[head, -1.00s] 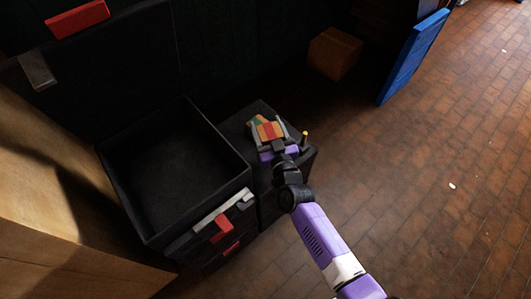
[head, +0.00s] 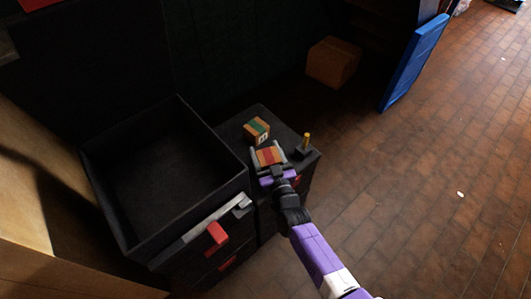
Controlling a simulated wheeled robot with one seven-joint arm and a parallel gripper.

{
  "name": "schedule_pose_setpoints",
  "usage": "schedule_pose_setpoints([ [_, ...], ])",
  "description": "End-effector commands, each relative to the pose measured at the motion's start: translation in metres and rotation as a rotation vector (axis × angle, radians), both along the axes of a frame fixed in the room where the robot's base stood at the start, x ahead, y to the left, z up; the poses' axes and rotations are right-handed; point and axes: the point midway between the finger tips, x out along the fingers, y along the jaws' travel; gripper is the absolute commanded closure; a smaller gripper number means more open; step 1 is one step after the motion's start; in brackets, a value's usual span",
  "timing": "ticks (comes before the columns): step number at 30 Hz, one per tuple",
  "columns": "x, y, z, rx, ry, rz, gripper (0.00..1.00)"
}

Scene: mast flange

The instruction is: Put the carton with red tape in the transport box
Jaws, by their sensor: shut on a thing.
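The carton with red tape (head: 269,156) is a small brown box with a red band, held between the fingers of my gripper (head: 268,158). It is over the near part of the dark case top; I cannot tell whether it still touches it. The open black box (head: 165,180), which looks like the transport box, stands to the left. Its visible floor is empty. A second small carton with green tape (head: 256,130) sits on the dark case just beyond my gripper.
The dark case (head: 238,122) also bears a small yellow-topped post (head: 306,143) at its right. A larger cardboard box (head: 333,62) lies behind, beside a leaning blue panel (head: 414,62). Wooden panels (head: 30,200) stand at left. The brick floor at right is mostly clear.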

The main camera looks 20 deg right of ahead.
Motion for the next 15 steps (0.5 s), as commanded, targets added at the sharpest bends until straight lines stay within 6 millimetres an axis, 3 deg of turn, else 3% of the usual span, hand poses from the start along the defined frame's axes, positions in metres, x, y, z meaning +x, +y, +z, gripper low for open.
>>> schedule_pose_setpoints([
  [7,0.0004,0.0000,-0.0026,0.000,-0.001,0.000,0.91],
  [8,0.0001,0.0000,-0.0033,0.000,0.000,0.000,0.36],
  [11,0.0000,0.0000,-0.0022,0.000,0.001,0.000,0.17],
  [15,0.0000,0.0000,-0.0022,0.000,0.001,0.000,0.17],
])
